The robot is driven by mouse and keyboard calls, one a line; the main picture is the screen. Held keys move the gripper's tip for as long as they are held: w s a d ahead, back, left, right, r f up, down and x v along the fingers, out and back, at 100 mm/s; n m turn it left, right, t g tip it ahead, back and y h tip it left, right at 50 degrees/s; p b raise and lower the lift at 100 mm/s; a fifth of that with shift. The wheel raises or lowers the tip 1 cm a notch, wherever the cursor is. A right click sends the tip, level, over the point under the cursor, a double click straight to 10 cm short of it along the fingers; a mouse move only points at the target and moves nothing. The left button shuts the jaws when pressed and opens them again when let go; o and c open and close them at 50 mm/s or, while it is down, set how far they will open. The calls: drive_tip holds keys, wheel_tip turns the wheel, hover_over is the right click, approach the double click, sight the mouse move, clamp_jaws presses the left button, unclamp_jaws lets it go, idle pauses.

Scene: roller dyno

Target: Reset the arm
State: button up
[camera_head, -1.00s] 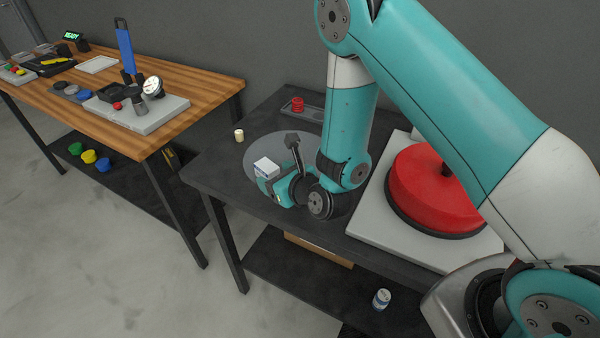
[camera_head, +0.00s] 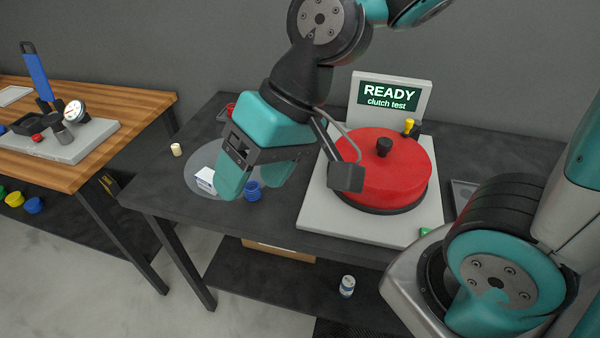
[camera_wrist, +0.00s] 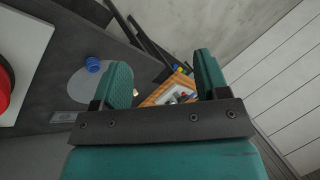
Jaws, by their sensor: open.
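My gripper (camera_head: 256,186) is open, its two teal fingers spread and pointing down above the dark table, to the left of the red drum. Nothing is held between the fingers. In the wrist view my gripper (camera_wrist: 163,74) is also open and empty, with the tables and floor far beyond the fingers. My arm is raised and bent, with its wrist in front of the back wall in the head view.
The red drum (camera_head: 362,170) has a screen (camera_head: 389,98) reading "READY clutch test". A blue ringed piece (camera_head: 253,192) and a white box (camera_head: 206,178) are on or beside the grey disc (camera_head: 196,187). A wooden bench (camera_head: 140,118) stands left.

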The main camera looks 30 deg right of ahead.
drive_tip(key=s+d+r+n+g+h, duration=0.1)
drive_tip(key=s+d+n, duration=0.2)
drive_tip(key=s+n, duration=0.1)
drive_tip(key=shift+s+d+r+h, duration=0.25)
drive_tip(key=shift+s+h, duration=0.15)
idle(0.8)
